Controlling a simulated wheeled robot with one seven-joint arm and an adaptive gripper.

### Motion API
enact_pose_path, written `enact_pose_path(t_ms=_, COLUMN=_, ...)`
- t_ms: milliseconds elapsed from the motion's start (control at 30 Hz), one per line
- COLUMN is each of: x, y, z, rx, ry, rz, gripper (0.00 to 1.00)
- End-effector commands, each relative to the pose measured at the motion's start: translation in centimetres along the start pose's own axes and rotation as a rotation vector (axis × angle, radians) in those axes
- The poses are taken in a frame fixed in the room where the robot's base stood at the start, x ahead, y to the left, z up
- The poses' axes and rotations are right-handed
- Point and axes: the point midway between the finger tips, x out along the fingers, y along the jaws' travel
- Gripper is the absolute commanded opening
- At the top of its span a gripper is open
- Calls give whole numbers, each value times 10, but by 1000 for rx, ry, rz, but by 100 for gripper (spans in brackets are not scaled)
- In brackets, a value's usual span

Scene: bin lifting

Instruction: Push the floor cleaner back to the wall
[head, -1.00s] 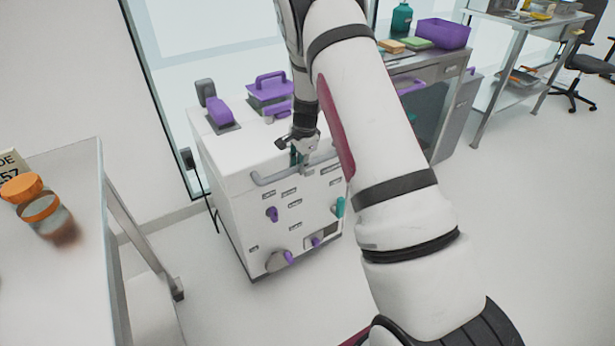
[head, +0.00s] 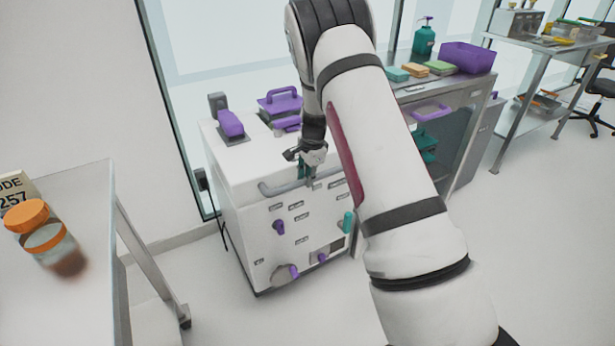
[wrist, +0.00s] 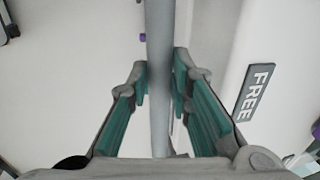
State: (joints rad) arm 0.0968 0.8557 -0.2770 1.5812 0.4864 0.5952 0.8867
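The floor cleaner (head: 250,182) is a white box with purple and teal knobs on its front. It stands on the floor close to the wall and window at the back. A grey bar handle (head: 276,189) runs along its upper front edge. My gripper (head: 308,180) is at this handle. In the wrist view, the grey handle bar (wrist: 160,40) runs between the teal finger pads of my gripper (wrist: 160,85), which close against both sides of it. My arm hides the right part of the cleaner.
A metal cabinet (head: 465,125) with a purple bin (head: 468,57) on top is right of the cleaner. Another table (head: 540,50) stands at the far right. The floor at the right (head: 545,240) is clear.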

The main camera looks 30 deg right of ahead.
Motion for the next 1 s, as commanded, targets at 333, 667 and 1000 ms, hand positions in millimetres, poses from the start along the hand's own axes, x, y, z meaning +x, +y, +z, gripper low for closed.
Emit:
enact_pose_path(t_ms=333, x=-1, y=-5, z=0, rx=-1, ry=3, rz=-12, gripper=40)
enact_pose_path(t_ms=667, x=-31, y=-5, z=1, rx=-3, ry=4, rz=-14, gripper=40)
enact_pose_path(t_ms=1000, x=-97, y=-5, z=1, rx=-2, ry=3, rz=-15, gripper=40)
